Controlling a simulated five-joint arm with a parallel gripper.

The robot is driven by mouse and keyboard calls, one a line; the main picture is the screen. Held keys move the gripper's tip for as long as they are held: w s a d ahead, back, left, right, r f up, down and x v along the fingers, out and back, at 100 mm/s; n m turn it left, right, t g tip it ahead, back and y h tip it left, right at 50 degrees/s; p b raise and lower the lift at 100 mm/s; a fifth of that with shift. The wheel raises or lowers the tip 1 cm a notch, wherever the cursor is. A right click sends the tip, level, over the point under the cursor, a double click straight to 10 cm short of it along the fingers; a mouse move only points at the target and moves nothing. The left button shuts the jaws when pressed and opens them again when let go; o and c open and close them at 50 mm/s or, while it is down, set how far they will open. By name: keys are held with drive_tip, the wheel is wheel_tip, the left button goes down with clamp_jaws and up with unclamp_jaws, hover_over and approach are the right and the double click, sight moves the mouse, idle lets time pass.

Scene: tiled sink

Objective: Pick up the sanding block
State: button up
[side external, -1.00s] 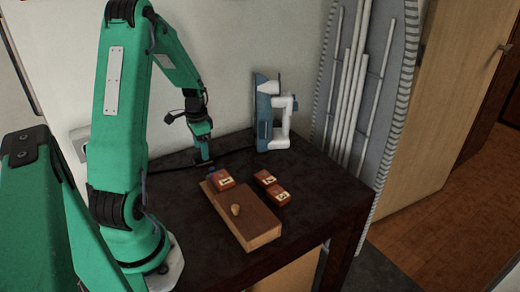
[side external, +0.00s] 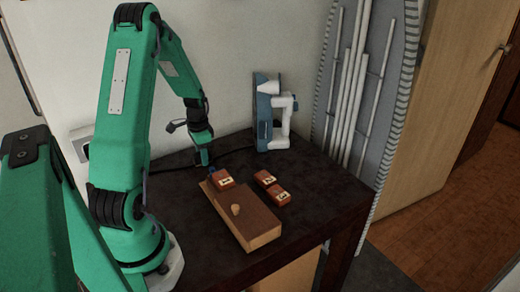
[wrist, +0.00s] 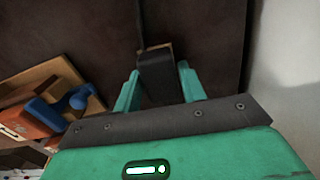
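A dark block with a thin tan edge at its far end, which looks like the sanding block (wrist: 156,78), lies on the dark tabletop in the wrist view. My gripper (wrist: 159,70) is open with one finger on each side of it. The gaps beside the block are narrow, and I cannot tell whether either finger touches it. In the side view my gripper (side external: 207,165) points down at the far left of the table, behind the brown box. There the sanding block is not clearly visible.
A brown wooden box (side external: 248,222) with a small knob lies close in front of my gripper. A red block marked 1 (side external: 223,180) sits at its far end, near a blue tool (wrist: 58,109). Two more red blocks (side external: 272,187) and a blue-white iron (side external: 272,115) stand right.

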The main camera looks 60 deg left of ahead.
drive_tip(key=c, duration=0.5)
drive_tip(key=shift+c, duration=0.2)
drive_tip(key=shift+r, duration=0.15)
drive_tip(key=shift+r, duration=0.4)
wheel_tip(320, 180, up, 3)
drive_tip(key=shift+r, duration=0.1)
drive_tip(key=w+d+r, duration=0.3)
drive_tip(key=d+r, duration=0.3)
drive_tip(key=d, duration=0.5)
drive_tip(key=shift+w+r, duration=0.2)
drive_tip(key=shift+r, duration=0.15)
drive_tip(key=shift+d, duration=0.1)
